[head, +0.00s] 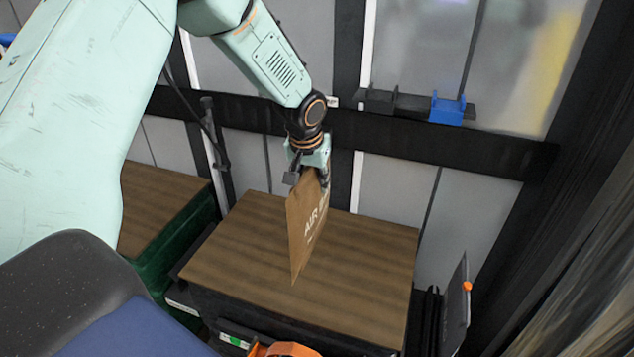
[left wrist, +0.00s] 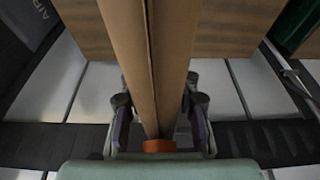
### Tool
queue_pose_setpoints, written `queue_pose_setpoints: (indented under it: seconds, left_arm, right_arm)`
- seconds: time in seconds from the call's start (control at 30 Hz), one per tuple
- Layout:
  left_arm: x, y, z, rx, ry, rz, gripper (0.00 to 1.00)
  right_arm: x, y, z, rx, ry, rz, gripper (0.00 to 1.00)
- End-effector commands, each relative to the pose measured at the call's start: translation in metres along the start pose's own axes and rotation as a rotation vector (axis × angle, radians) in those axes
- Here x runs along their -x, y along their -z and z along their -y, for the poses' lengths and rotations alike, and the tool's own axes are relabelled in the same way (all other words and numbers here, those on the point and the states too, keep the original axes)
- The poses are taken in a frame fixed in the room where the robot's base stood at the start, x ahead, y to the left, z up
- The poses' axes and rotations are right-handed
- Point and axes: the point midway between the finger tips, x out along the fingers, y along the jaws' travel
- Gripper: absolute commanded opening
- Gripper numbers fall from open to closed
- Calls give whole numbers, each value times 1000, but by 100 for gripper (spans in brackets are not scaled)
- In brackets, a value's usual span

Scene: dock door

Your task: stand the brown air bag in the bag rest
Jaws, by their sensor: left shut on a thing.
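The brown air bag (head: 308,225) is a thin, flat bag with white lettering, hanging upright and edge-on below my left gripper (head: 310,172). The gripper is shut on its top edge. In the left wrist view the bag (left wrist: 150,60) runs between the fingers, with an orange piece on its near end. Its lower corner appears above the wooden box top; a gap or contact is hard to tell. A black slotted rack (head: 432,312), apparently the bag rest, is at the lower right, with a grey panel with an orange knob (head: 456,305) upright beside or in it. My right gripper is not in view.
A box with a wooden top (head: 240,255) stands below the bag, its top otherwise bare. A green crate with a wooden top (head: 150,200) is to its left. A wall shelf (head: 405,105) carries a blue holder (head: 447,108). An orange object (head: 288,349) is at the bottom edge.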

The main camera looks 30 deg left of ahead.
Motion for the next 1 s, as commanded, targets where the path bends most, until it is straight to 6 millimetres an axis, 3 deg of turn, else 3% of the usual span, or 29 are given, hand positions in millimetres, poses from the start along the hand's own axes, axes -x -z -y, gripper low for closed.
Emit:
queue_pose_setpoints:
  seconds: [0.37,0.7,1.0]
  left_arm:
    - [17,-60,-2,0,-7,-5,0]
    - [37,-128,-2,0,-8,-5,0]
    - [49,-160,-1,2,-5,-5,0]
  right_arm:
    - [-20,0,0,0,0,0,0]
    - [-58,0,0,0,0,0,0]
    - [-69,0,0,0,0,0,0]
